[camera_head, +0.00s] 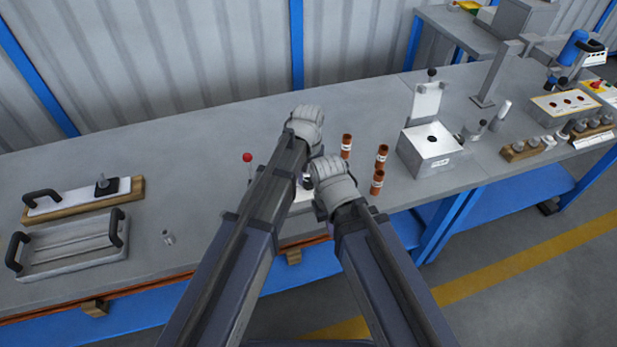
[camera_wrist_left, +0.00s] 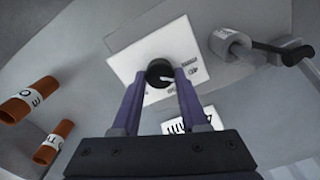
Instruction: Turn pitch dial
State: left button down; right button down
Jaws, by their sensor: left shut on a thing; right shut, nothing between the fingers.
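The pitch dial is a round black knob (camera_wrist_left: 160,73) with a pale pointer mark, on a white plate (camera_wrist_left: 128,65) with small black print. My left gripper (camera_wrist_left: 160,88) has its two purple fingers around the knob, one on each side, in the left wrist view. In the head view my left gripper (camera_head: 307,124) is the higher one, over the middle of the bench, and the knob is hidden behind my arms. A bit of the white plate (camera_head: 302,195) shows between them. My right gripper (camera_head: 332,182) is close beside my left arm, its fingers hidden from view, shut and empty.
Several brown labelled cylinders stand right of my grippers, one (camera_head: 382,157) nearby. A red-knobbed lever (camera_head: 247,158) stands left of my left arm. A grey box with raised lid (camera_head: 430,150) is further right, handled trays (camera_head: 70,247) at left. The back-left bench is clear.

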aim_at(308, 181)
pick_arm(q)
jog(key=shift+n, duration=0.5)
dwell(0.3)
jog(key=shift+c, duration=2.2)
grip_release()
notch_tip(308, 181, up, 8)
jog(key=p, duration=0.8)
jog(key=shift+f, duration=0.1)
jog(key=shift+s, duration=0.1)
